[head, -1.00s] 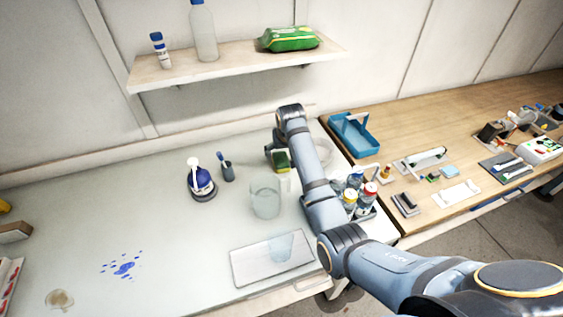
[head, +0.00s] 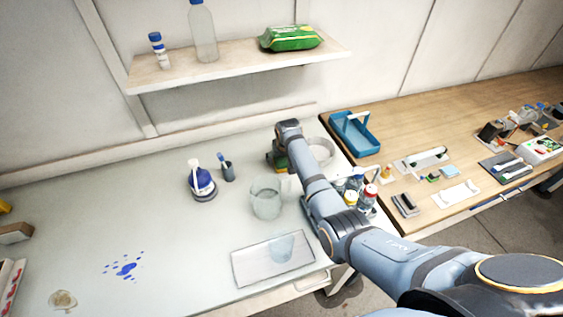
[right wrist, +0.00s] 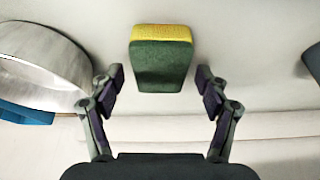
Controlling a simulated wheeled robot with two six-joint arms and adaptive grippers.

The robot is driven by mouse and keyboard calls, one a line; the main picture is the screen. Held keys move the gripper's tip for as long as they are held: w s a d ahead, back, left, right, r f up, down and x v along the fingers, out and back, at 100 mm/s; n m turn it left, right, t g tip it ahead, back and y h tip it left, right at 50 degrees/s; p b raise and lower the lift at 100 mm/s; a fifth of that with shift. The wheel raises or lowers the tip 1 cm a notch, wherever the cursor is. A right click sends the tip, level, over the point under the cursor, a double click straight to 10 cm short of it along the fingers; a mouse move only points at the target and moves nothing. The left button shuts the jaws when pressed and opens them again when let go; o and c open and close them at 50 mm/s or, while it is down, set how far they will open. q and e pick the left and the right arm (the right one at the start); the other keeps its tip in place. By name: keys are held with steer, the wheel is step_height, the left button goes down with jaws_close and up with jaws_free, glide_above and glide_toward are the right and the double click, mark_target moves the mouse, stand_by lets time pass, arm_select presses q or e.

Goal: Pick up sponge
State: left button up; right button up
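The sponge (right wrist: 160,62) is green with a yellow layer and shows in the right wrist view, at the top middle. In the head view only a small part of the sponge (head: 281,163) shows beside my right arm's end. My right gripper (right wrist: 160,80) is open, its two fingers spread on either side of the sponge's near end, with gaps to both sides. In the head view the fingers are mostly hidden behind the wrist. My left gripper is not in view.
A round metal bowl (right wrist: 45,65) is close to the left finger in the wrist view. A glass beaker (head: 266,197), a blue wash bottle (head: 201,181) and a tray (head: 273,261) are on the bench. Bottles (head: 368,197) stand beside the right arm. A shelf (head: 240,66) hangs above.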

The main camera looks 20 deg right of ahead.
mark_target(282, 160)
steer(key=c, duration=0.5)
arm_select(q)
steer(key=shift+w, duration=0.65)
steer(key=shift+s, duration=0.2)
arm_select(e)
steer(key=shift+r, duration=0.3)
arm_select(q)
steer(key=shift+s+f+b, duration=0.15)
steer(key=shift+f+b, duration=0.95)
arm_select(e)
step_height(282, 160, up, 9)
steer(key=shift+r, duration=0.2)
steer(key=shift+o, duration=0.3)
steer(key=c, duration=0.4)
